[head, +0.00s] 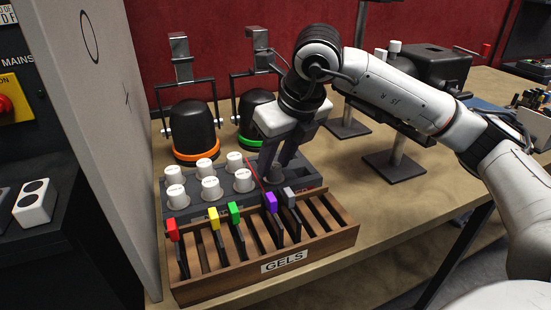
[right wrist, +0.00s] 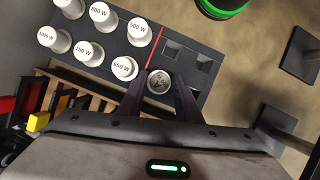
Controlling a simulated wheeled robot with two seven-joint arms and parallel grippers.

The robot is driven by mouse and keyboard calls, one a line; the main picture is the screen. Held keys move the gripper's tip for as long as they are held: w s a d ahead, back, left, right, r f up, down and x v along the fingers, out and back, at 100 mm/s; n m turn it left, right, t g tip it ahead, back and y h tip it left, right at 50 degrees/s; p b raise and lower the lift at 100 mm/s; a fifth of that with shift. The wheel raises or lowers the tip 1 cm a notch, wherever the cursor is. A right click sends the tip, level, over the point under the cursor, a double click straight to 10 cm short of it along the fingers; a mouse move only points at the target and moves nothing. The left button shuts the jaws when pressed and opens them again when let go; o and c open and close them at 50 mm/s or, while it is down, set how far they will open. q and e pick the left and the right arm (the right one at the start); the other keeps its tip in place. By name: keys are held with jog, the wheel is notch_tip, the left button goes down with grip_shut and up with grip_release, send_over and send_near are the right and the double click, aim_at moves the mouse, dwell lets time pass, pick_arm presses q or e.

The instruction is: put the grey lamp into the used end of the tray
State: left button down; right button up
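The dark grey tray (head: 312,179) lies on the table behind the wooden gel rack, with a red line across it. Several white lamps (head: 210,188) stand in the part left of the line. The part right of the line has square slots, some empty, in the right wrist view (right wrist: 203,67). The grey lamp (right wrist: 159,82) is on that right side, over the near slot beside the line. My right gripper (head: 276,165) points down with its fingertips against both sides of the grey lamp. I cannot tell whether the lamp touches the slot bottom. My left gripper is out of view.
The wooden gel rack (head: 268,267) with coloured tabs stands right in front of the tray. Two black lamp housings, one with an orange ring (head: 199,155) and one with a green ring (head: 252,143), stand behind. A grey panel (head: 95,130) rises at left. Metal stands (head: 395,165) are at right.

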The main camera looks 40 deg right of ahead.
jog(key=shift+o, duration=1.3)
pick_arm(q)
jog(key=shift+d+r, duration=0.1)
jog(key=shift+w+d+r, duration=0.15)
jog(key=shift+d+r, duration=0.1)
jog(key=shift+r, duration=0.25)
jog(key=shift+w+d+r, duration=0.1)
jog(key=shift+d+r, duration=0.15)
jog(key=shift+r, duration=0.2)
pick_arm(e)
jog(key=v, duration=1)
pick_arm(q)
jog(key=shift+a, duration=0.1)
pick_arm(e)
jog(key=shift+r, duration=0.1)
